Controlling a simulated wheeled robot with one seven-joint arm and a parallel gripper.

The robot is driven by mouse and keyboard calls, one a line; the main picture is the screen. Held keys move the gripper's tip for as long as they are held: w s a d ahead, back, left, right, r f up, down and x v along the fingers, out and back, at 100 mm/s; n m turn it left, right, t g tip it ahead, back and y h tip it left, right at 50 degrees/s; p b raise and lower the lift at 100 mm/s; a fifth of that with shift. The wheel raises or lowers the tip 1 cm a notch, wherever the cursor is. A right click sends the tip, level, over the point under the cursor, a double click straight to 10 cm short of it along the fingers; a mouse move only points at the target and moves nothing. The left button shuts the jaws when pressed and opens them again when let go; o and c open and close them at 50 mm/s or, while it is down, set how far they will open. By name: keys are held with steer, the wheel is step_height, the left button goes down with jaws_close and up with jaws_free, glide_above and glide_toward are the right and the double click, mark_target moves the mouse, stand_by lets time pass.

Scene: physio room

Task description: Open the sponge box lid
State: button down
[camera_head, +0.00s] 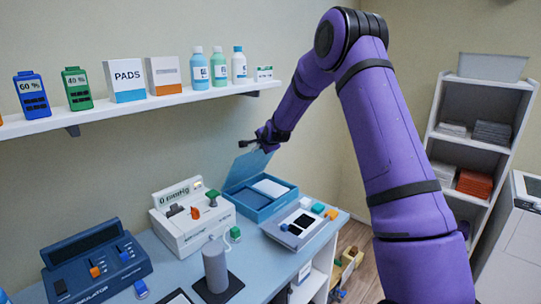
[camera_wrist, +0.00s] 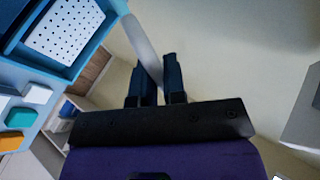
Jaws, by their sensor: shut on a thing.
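The sponge box (camera_head: 262,207) is a blue box at the back of the counter, with a white sponge (camera_head: 270,188) inside. Its lid (camera_head: 247,167) stands raised at the back left side, tilted up from the box. My gripper (camera_head: 262,142) is at the lid's upper edge. In the wrist view the box (camera_wrist: 84,50) and its white, dotted sponge (camera_wrist: 65,28) show at the upper left. The lid (camera_wrist: 143,45) appears there as a thin pale panel running between the two dark fingers of my gripper (camera_wrist: 157,75), which are shut on it.
A grey device (camera_head: 290,229) sits right in front of the box. A white device with a display (camera_head: 190,222) stands to its left, and a blue console (camera_head: 95,268) farther left. A wall shelf (camera_head: 140,103) with bottles and boxes hangs above. A shelf unit (camera_head: 440,135) stands at right.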

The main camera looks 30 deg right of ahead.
steer(key=w+a+r, duration=0.1)
steer(key=w+a, duration=0.1)
steer(key=w, duration=0.4)
steer(key=w+a+r+g, duration=0.1)
steer(key=w+a+r, duration=0.1)
steer(key=w, duration=0.5)
steer(key=shift+a+g, duration=0.3)
steer(key=shift+a, duration=0.15)
steer(key=c, duration=1.2)
jaws_free()
steer(key=shift+s, duration=0.1)
steer(key=v, duration=1.1)
steer(key=shift+r, duration=0.2)
